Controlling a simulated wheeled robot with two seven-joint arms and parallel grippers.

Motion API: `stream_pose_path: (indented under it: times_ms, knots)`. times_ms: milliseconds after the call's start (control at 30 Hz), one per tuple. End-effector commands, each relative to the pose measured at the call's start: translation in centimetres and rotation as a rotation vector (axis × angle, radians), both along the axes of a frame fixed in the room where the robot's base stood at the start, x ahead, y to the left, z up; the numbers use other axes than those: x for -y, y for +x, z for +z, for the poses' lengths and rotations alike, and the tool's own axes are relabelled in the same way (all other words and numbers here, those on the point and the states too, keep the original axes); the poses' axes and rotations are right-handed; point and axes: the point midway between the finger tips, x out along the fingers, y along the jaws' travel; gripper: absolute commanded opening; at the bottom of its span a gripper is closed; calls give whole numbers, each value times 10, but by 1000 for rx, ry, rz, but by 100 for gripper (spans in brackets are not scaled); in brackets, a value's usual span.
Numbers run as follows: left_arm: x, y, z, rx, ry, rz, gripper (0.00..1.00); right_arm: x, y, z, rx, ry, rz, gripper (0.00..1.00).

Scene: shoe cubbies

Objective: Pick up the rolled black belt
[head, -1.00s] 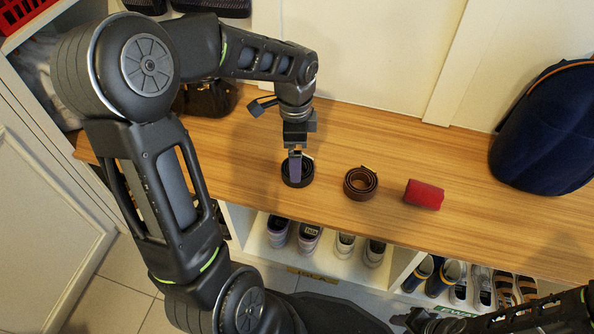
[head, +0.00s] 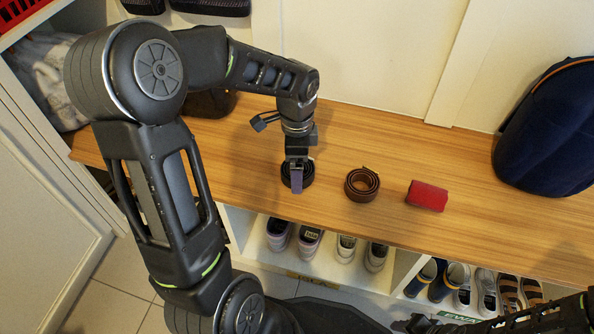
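The rolled black belt (head: 308,180) lies on the wooden bench top, below my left gripper. My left gripper (head: 297,187) points down over the belt, and its near finger covers the middle of the roll. The far finger is hidden, so I cannot tell how wide the gripper is or whether it touches the belt. My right gripper (head: 418,323) is at the bottom edge, low and away from the belt, dark and partly cut off.
A rolled brown belt (head: 350,189) and a red roll (head: 427,196) lie to the right on the bench (head: 470,222). A navy backpack (head: 550,130) stands at the far right. A dark bag (head: 211,103) sits behind my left arm. Shoes fill cubbies below.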

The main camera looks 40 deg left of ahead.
Motion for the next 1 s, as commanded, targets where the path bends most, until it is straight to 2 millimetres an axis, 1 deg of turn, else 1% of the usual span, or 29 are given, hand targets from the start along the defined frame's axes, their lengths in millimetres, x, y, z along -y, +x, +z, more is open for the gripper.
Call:
stream_pose_path:
  times_ms: [33,67,767,1000]
  knots:
    - [0,0,0,0,0,0,92,0,0,0,0,0,0,36]
    - [0,0,0,0,0,0,89,0,0,0,0,0,0,36]
    - [0,0,0,0,0,0,32,0,0,0,0,0,0,36]
    - [0,0,1,0,0,0,31,0,0,0,0,0,0,36]
